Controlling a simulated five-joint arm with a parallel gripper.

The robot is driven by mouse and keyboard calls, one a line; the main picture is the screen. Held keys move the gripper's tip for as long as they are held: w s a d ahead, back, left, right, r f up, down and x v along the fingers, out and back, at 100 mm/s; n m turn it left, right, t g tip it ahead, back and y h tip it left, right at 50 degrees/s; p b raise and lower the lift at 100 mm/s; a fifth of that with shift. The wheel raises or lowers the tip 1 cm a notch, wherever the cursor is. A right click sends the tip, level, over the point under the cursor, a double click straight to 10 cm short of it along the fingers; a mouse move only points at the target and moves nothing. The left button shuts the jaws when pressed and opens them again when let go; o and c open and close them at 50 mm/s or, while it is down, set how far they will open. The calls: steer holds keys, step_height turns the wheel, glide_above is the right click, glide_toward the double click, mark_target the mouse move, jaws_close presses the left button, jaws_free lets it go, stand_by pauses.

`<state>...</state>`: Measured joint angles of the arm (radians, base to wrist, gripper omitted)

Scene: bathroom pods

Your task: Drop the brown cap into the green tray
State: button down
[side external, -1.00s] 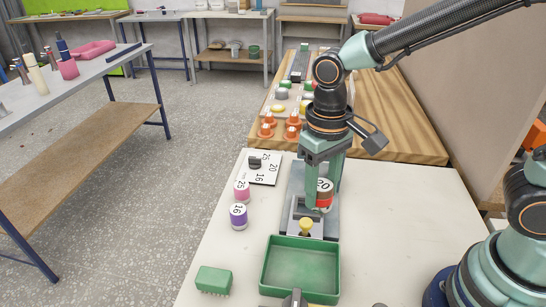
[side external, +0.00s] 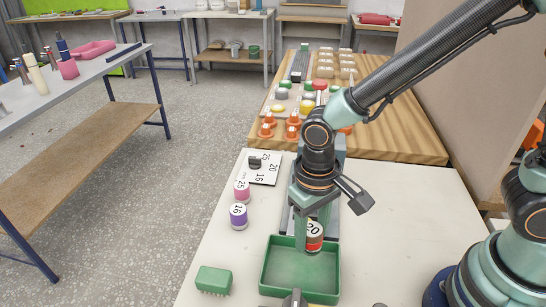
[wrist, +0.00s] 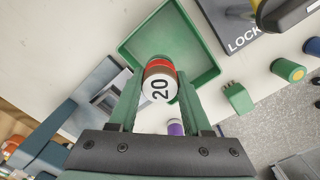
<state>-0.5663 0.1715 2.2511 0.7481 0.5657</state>
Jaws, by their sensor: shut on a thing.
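The brown cap (side external: 314,238), a short cylinder with a white face marked 20 and a red-orange band, is held between the fingers of my gripper (side external: 312,243). The cap also shows in the wrist view (wrist: 160,84), with a finger on each side of it. My gripper is shut on it. The green tray (side external: 268,278) is a shallow square box on the white table. In the side view the cap is over the tray's far part. In the wrist view the tray (wrist: 205,45) lies beyond the cap, and its floor looks empty where visible.
A green brush (side external: 213,280) lies left of the tray. A pink cap marked 25 (side external: 241,193) and a purple cap marked 16 (side external: 238,217) stand at the table's left side. A numbered white card (side external: 267,169) lies behind them. A grey fixture is partly hidden behind my gripper.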

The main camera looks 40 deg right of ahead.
steer(key=shift+f, duration=0.1)
steer(key=shift+c, duration=1.3)
jaws_free()
step_height(320, 180, up, 12)
steer(key=shift+w, duration=0.15)
steer(key=d+r+t, duration=0.2)
steer(key=d+t, duration=0.1)
steer(key=d, duration=0.5)
steer(key=w+d+r+t, duration=0.1)
steer(key=d+r+t, duration=0.1)
steer(key=d, duration=0.7)
steer(key=shift+w+r+t, duration=0.15)
steer(key=shift+r+t, duration=0.05)
steer(key=shift+t, duration=0.3)
